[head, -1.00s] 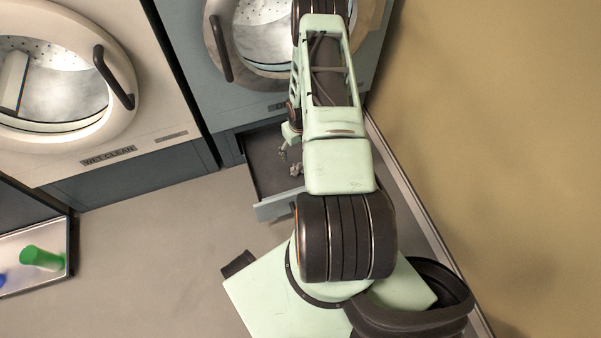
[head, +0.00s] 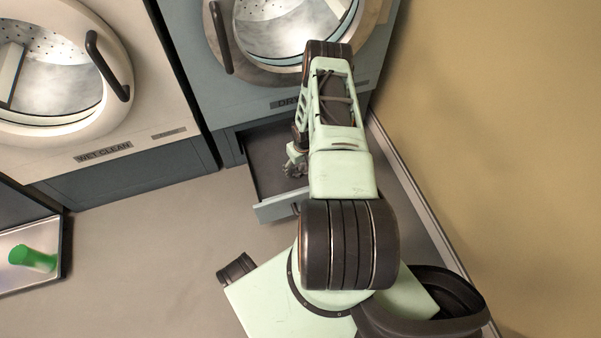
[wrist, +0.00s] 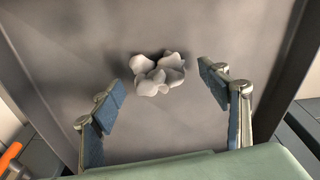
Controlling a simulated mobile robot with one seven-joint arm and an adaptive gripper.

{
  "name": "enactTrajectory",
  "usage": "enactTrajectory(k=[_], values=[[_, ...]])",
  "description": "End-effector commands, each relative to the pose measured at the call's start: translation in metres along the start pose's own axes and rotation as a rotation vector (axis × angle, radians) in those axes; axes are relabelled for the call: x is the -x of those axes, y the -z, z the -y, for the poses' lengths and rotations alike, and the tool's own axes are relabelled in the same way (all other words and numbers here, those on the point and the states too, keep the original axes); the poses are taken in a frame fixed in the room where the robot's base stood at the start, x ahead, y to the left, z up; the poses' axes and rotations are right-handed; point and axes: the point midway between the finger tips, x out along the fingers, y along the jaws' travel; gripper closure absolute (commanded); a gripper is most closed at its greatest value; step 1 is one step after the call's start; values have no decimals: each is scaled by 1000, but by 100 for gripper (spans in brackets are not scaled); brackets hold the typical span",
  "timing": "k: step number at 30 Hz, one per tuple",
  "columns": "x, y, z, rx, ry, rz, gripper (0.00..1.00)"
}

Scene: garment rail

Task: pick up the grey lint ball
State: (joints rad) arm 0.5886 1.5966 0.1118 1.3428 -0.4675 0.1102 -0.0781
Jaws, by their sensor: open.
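The grey lint ball (wrist: 158,74) is a lumpy, pale grey clump on the floor of an open drawer in the wrist view. My gripper (wrist: 165,90) is open, with a blue-padded finger on each side of the lint ball and a gap between each finger and it. The lint ball is ahead of the palm, near the fingertips' level in the picture. In the head view my gripper (head: 292,165) is over the open drawer (head: 275,212) below the dryer. My arm covers part of the drawer there, and I cannot make out the lint ball clearly.
The drawer walls (wrist: 290,72) rise on both sides of my gripper. The dryer (head: 230,103) stands behind the drawer, with the wet-clean machine (head: 150,105) to its left. A tan wall (head: 500,120) is close on the right.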

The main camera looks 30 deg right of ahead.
Motion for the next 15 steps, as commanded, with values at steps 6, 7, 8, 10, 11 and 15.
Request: enactTrajectory(k=[6,7,8,10,11,15], values=[[-6,0,0,0,0,-1,31],[-6,0,0,0,0,-1,31],[-6,0,0,0,0,-1,31],[-5,0,0,0,0,-1,35],[-5,0,0,0,0,0,39],[-5,0,0,0,0,0,54]])
